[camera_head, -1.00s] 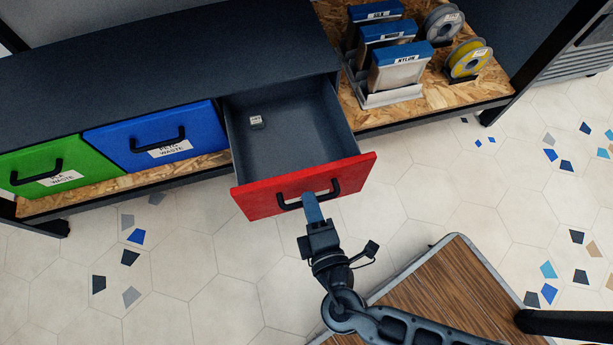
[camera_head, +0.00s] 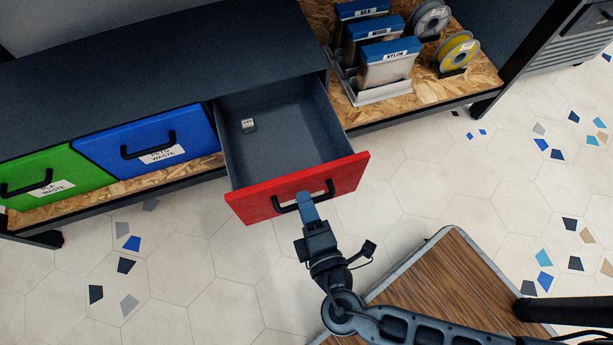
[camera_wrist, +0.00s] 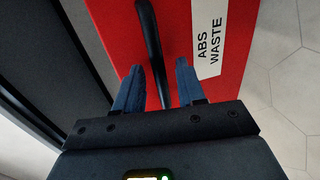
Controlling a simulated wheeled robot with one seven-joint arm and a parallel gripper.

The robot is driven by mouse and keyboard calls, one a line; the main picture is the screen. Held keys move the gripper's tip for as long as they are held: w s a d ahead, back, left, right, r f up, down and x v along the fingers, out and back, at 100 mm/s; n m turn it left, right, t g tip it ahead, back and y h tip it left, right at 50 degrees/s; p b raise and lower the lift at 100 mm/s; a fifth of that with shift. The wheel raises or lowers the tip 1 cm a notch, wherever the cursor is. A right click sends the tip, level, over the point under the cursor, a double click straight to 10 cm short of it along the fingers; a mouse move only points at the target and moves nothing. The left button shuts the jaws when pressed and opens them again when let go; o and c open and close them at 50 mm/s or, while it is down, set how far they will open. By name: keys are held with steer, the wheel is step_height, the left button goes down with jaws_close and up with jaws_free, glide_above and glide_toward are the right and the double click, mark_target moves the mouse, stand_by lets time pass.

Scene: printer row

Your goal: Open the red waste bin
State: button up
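The red waste bin (camera_head: 345,180) is a drawer with a red front, pulled well out of the dark cabinet. Its grey inside (camera_head: 290,130) shows from above. The wrist view shows its red front (camera_wrist: 115,30) with a white "ABS WASTE" label (camera_wrist: 208,40) and a black bar handle (camera_wrist: 153,45). My gripper (camera_head: 304,198) is at this handle. In the wrist view its two blue fingers (camera_wrist: 159,78) stand apart on either side of the bar, with a gap showing on both sides. The label is mostly hidden in the head view.
A small grey labelled item (camera_head: 248,126) lies in the drawer. Shut blue (camera_head: 105,145) and green (camera_head: 75,165) bins are to the left. Boxes (camera_head: 385,68) and spools (camera_head: 457,52) stand on the shelf at right. A wood-topped surface (camera_head: 440,275) is at lower right; tiled floor is clear at left.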

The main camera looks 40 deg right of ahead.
steer(key=p+v, duration=0.1)
steer(key=v, duration=0.6)
steer(key=shift+s+p, duration=0.3)
steer(key=shift+s, duration=0.1)
steer(key=s+d+f+m+g+y, duration=0.2)
steer(key=s+d+f+m+g, duration=0.15)
steer(key=s, duration=0.25)
steer(key=s+d+r+m+g+y, duration=0.2)
steer(key=s+r+m+y, duration=0.15)
steer(key=r, duration=0.25)
steer(key=d+r+m+t+p, duration=0.2)
steer(key=r+p, duration=1.2)
steer(key=r, duration=1)
steer(key=s+d+r+m+t+p, duration=0.1)
steer(key=r+m+p, duration=0.4)
steer(key=r+p, duration=0.9)
step_height(320, 180, up, 10)
steer(key=shift+d+r+t+h, duration=0.2)
steer(key=shift+d+t+h, duration=0.15)
steer(key=shift+d+t, duration=0.7)
